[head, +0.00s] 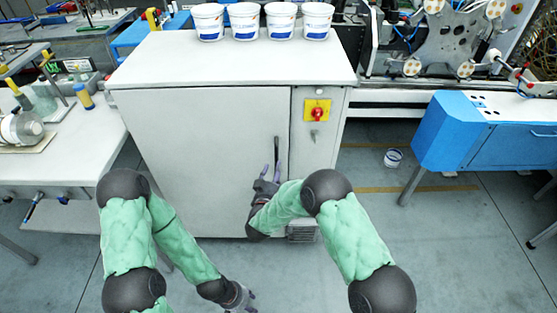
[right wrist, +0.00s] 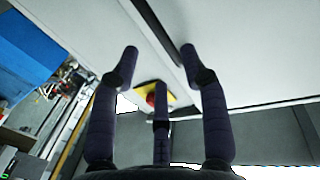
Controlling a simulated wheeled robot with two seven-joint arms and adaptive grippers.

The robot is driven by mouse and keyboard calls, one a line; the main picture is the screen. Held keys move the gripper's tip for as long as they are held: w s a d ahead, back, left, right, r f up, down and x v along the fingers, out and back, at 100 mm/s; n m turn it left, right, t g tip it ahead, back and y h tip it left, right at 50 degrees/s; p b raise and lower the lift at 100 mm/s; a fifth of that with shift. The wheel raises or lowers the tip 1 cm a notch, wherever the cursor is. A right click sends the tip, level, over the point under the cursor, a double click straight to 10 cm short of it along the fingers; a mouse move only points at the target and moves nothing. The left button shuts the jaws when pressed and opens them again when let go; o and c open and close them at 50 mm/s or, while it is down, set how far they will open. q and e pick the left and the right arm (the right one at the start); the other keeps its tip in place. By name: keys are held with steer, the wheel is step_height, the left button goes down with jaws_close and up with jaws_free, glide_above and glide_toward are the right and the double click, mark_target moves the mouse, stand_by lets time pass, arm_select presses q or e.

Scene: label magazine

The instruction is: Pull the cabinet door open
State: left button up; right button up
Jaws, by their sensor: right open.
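The grey cabinet door (head: 205,150) is shut, flush with the cabinet front. Its dark vertical handle (head: 276,150) is near the door's right edge. In the right wrist view the handle (right wrist: 154,28) is a dark bar running toward the tip of the right-hand finger. My right gripper (head: 267,176) is at the lower part of the handle. It is open, with fingers spread (right wrist: 158,58) and nothing held between them. Whether a finger touches the handle I cannot tell. My left gripper (head: 243,296) hangs low over the floor, away from the cabinet; its finger state is unclear.
A red switch on a yellow plate (head: 317,111) is on the panel right of the door. Several white tubs (head: 243,22) stand on the cabinet top. A white bench (head: 75,140) is at left, a blue unit (head: 455,135) at right. The floor before the cabinet is open.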

mark_target(277, 158)
steer(key=w+b, duration=0.1)
steer(key=w, duration=0.2)
steer(key=w+d, duration=0.1)
steer(key=w, duration=0.2)
steer(key=shift+w+d+f+b, duration=0.15)
steer(key=shift+w+b, duration=0.1)
steer(key=shift+b, duration=0.15)
steer(key=shift+w+d, duration=0.1)
steer(key=shift+w, duration=0.45)
jaws_close()
